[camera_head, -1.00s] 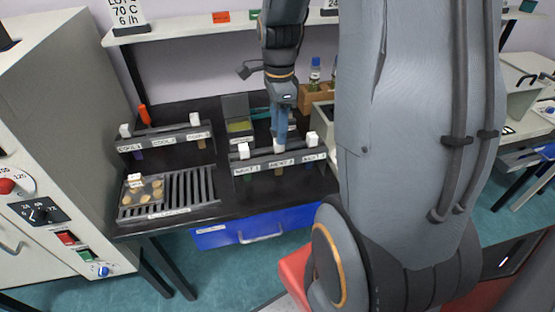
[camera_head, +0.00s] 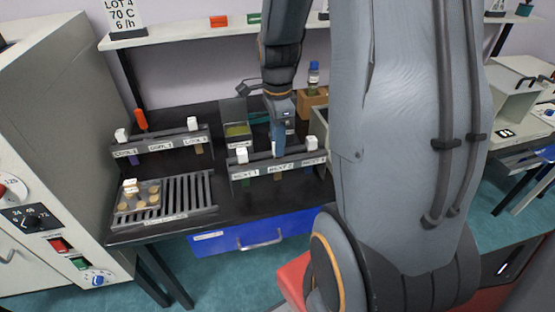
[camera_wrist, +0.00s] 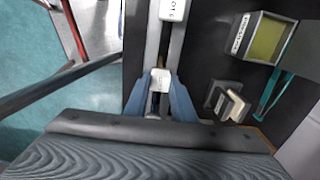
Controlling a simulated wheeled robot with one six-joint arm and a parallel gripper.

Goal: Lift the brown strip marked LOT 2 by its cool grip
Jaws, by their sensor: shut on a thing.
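My gripper (camera_head: 277,140) is shut on a white grip (camera_wrist: 160,78) at the middle place of the front rack (camera_head: 250,172), above the label NEXT 2. In the wrist view, the blue fingers of my gripper (camera_wrist: 160,92) stand on both sides of this grip. Its printing is too small to read, and the strip below is mostly hidden by the fingers and rack. I cannot tell whether it is raised. Two other white grips stand in the same rack, a left one (camera_head: 242,155) and a right one (camera_head: 309,142).
A rear rack (camera_head: 160,142) with white grips stands at the left. A slotted tray (camera_head: 190,192) with round tan pieces lies in front of it. An open box (camera_head: 237,131) with yellow-green contents sits behind the front rack. A wooden block (camera_head: 313,98) holds a bottle.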

